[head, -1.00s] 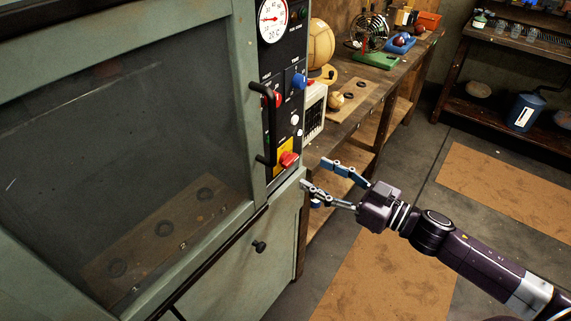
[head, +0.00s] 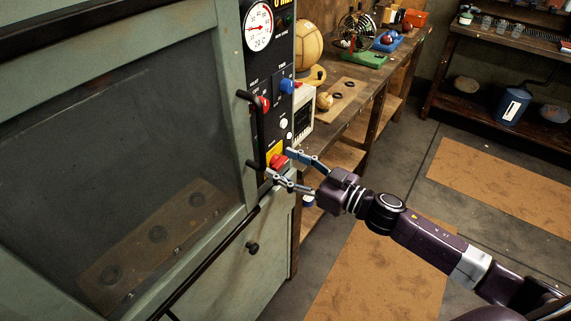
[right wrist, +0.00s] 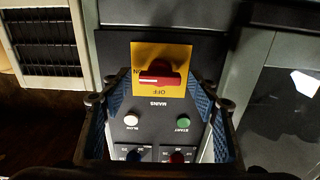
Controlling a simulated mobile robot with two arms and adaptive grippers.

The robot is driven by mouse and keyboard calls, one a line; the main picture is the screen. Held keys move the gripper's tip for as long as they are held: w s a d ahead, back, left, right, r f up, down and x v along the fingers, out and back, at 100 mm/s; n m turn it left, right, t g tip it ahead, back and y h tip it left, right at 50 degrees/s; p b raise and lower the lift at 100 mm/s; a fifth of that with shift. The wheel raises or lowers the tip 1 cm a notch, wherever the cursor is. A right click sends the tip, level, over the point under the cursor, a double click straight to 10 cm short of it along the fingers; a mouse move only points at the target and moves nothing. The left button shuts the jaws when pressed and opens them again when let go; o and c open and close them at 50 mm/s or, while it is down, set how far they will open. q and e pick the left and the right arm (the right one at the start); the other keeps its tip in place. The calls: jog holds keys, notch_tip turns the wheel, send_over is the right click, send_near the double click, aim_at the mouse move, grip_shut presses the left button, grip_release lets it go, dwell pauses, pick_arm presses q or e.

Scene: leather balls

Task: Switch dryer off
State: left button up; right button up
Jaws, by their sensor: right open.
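The dryer (head: 226,60) is a grey-green cabinet with a glass door on the left of the head view. Its black control panel (head: 283,50) carries a dial, knobs and buttons. Low on it is the red mains switch (head: 279,162) on a yellow plate, also in the right wrist view (right wrist: 160,76), where "OFF" is readable on the plate and the red handle lies roughly crosswise. My right gripper (head: 288,170) is open, its fingers on either side of the switch in the head view. Whether they touch it, I cannot tell. My left gripper is not in view.
The black door handle (head: 252,130) stands close left of the switch. A wooden workbench (head: 352,128) with a ball (head: 309,46) and a fan (head: 357,32) runs behind the panel. A white vented unit (head: 300,115) sits beside the panel. Floor right of the dryer is open.

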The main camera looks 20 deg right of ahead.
jog(key=c, duration=1.2)
jog(key=shift+o, duration=0.2)
jog(key=shift+n, duration=0.3)
jog(key=n, duration=0.2)
jog(key=shift+n, duration=0.4)
jog(key=n, duration=0.2)
jog(key=shift+n, duration=0.3)
jog(key=n, duration=0.5)
jog(key=shift+a+f+n, duration=0.1)
jog(key=shift+n, duration=0.2)
jog(key=n+b, duration=0.2)
jog(key=n, duration=0.4)
jog(key=shift+s+f, duration=0.1)
jog(key=shift+n, duration=0.3)
jog(key=o, duration=1.2)
jog(key=shift+c, duration=0.2)
